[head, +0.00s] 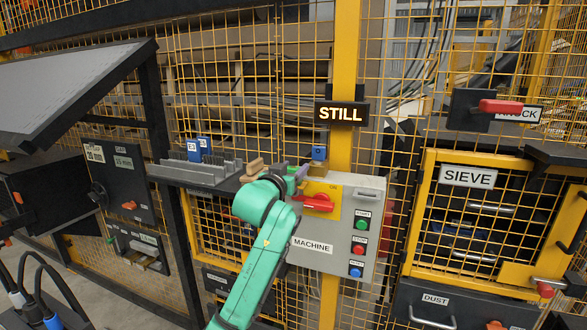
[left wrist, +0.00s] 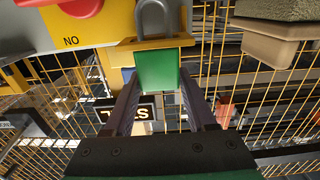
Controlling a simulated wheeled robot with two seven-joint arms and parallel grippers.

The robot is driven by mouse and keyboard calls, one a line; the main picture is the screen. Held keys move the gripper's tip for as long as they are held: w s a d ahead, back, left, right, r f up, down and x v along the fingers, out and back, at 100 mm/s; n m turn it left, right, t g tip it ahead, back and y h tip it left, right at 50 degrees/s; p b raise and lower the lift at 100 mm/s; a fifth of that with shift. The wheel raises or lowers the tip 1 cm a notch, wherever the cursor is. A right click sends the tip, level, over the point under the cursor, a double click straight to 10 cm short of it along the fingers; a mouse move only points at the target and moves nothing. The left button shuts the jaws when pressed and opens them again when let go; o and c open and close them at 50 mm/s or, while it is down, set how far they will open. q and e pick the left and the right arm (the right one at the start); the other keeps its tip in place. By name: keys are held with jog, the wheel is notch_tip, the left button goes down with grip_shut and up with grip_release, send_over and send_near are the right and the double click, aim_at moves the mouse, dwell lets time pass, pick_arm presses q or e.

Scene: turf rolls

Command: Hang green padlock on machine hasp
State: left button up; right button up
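The green padlock (left wrist: 158,72) sits between the two fingers of my left gripper (left wrist: 160,84), which are closed against its sides. Its grey shackle (left wrist: 152,18) stands toward the top of the left wrist view. A yellow hasp bar (left wrist: 122,47) crosses where shackle and body meet; I cannot tell whether the shackle passes through it. My right gripper is not in view.
A blue padlock (head: 319,152) is just above. A shelf (head: 172,174) with blue padlocks (head: 198,147) and a wooden block (head: 255,167) lies left. Yellow mesh fencing stands behind.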

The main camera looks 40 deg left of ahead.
pick_arm(q)
jog(key=o, duration=0.3)
jog(key=shift+r, duration=0.1)
jog(key=shift+s, duration=0.15)
jog(key=b+v, duration=0.8)
jog(key=v, duration=0.6)
jog(key=shift+s+d+b, duration=0.15)
jog(key=shift+s+b, duration=0.05)
jog(key=shift+b, duration=0.1)
